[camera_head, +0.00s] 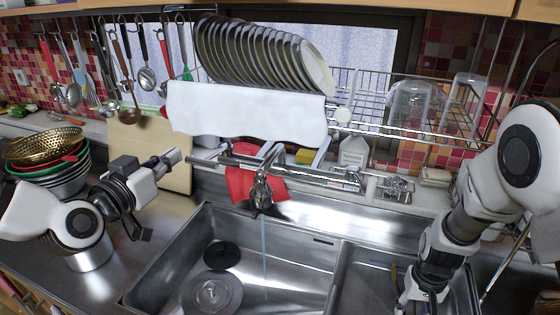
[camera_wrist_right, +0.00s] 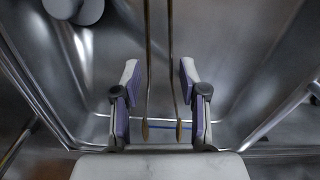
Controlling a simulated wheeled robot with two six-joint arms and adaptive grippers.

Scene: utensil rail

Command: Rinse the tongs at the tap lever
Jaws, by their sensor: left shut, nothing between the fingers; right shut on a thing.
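The tongs (camera_wrist_right: 171,60) show in the right wrist view as two long thin arms with bronze-coloured ends. My right gripper (camera_wrist_right: 160,80) is shut on them over the sink; in the head view it is low at the right (camera_head: 422,290), and its hold is hard to see there. The tap (camera_head: 262,188) stands at the sink's back edge, with a thin stream of water (camera_head: 265,255) falling from it into the left basin. My left gripper (camera_head: 174,159) is shut and empty, close to the left end of the tap's horizontal bar (camera_head: 207,161). I cannot tell whether they touch.
The steel sink (camera_head: 300,238) has a divider; a round lid (camera_head: 212,294) and dark drain lie in the left basin. A plate rack (camera_head: 385,132) hangs above. Stacked bowls (camera_head: 72,180) stand left, beside a cutting board (camera_head: 160,150). Utensils hang from a rail at upper left.

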